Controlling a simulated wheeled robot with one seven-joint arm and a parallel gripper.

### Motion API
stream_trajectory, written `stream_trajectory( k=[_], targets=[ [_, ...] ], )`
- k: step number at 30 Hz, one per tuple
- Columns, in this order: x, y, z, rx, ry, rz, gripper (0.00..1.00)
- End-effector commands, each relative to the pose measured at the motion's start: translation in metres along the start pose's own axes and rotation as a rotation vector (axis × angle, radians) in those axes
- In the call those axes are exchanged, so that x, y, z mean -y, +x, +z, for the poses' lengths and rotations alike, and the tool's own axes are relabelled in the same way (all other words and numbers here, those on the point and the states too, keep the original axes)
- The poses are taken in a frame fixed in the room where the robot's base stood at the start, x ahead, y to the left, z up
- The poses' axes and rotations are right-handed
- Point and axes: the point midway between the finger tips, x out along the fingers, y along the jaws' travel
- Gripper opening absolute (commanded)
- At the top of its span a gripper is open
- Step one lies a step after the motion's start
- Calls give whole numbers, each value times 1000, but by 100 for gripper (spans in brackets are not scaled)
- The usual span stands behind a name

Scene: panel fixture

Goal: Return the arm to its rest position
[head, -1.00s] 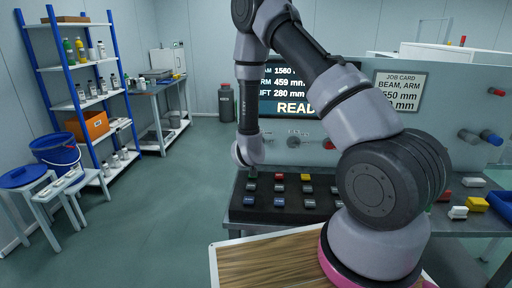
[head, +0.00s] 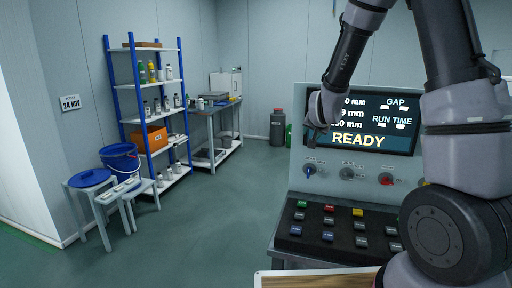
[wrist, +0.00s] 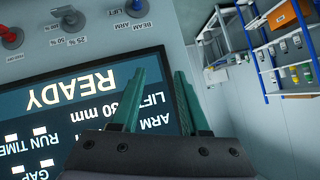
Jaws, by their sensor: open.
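My gripper (wrist: 158,102) shows in the wrist view with its two green fingers apart and nothing between them. In the head view my gripper (head: 317,128) hangs at the left edge of the display, its fingers small and dark. The display screen (head: 362,122) reads READY and stands upright on the panel; it shows upside down in the wrist view (wrist: 75,110). I cannot tell the exact gap between the fingers and the screen. My arm reaches in from the right and bends down to the gripper.
Below the screen are a blue knob (head: 309,171), a red knob (head: 386,179) and a black keypad (head: 340,233) with several coloured buttons. A wooden board edge (head: 315,279) lies nearest. A shelf (head: 150,120), blue bucket (head: 120,160) and stools stand left. The floor (head: 205,220) between is clear.

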Motion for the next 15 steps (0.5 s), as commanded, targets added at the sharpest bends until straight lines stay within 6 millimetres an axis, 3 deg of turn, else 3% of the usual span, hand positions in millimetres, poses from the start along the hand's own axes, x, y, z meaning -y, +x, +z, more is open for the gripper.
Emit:
stream_trajectory(
  k=[1,6,15],
  targets=[
    [3,-22,-16,17,18,-23,45],
    [5,-92,-40,114,39,-81,45],
    [-18,-227,-47,263,18,-124,45]
  ],
)
